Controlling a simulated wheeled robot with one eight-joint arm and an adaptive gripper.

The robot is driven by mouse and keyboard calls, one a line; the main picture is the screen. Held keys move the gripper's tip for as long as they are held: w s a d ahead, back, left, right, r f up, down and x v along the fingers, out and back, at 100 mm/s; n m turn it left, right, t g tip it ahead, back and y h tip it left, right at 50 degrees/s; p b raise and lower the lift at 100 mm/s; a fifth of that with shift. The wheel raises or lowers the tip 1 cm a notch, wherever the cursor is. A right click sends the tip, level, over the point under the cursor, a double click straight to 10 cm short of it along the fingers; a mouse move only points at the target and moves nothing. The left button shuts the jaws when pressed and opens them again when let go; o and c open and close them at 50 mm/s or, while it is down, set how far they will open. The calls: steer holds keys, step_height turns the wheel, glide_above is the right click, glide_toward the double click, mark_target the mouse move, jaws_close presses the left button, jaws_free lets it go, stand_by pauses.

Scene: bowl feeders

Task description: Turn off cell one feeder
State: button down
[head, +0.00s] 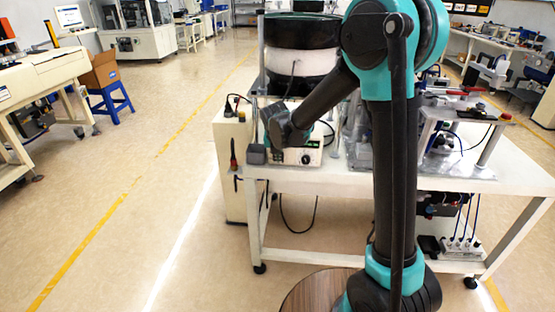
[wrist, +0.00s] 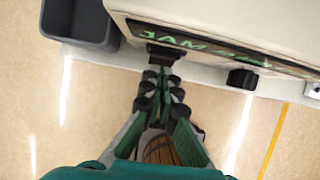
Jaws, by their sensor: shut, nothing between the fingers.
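The feeder's control box (head: 312,152) is white with a small green display and a dark knob. It sits at the front left of the white table, below the bowl feeder (head: 301,31). In the wrist view, the control box (wrist: 235,25) fills the top right, with green "JAM" lettering and a black part at its left end. A second black knob (wrist: 242,79) is further right. My gripper (wrist: 160,74) is shut and empty, its fingertips just below the left black part; I cannot tell if they touch.
A dark grey bin (wrist: 82,22) stands left of the control box, close to my gripper; it also shows in the head view (head: 257,154). The table (head: 360,176) carries more equipment at right. Open floor (head: 150,190) lies left. A blue stool (head: 110,98) is further back.

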steer(key=shift+w+f, duration=0.1)
stand_by(0.3)
steer(key=shift+w+f+t, duration=0.15)
steer(key=shift+w+t, duration=0.1)
steer(key=shift+t, duration=0.15)
steer(key=shift+r, duration=0.85)
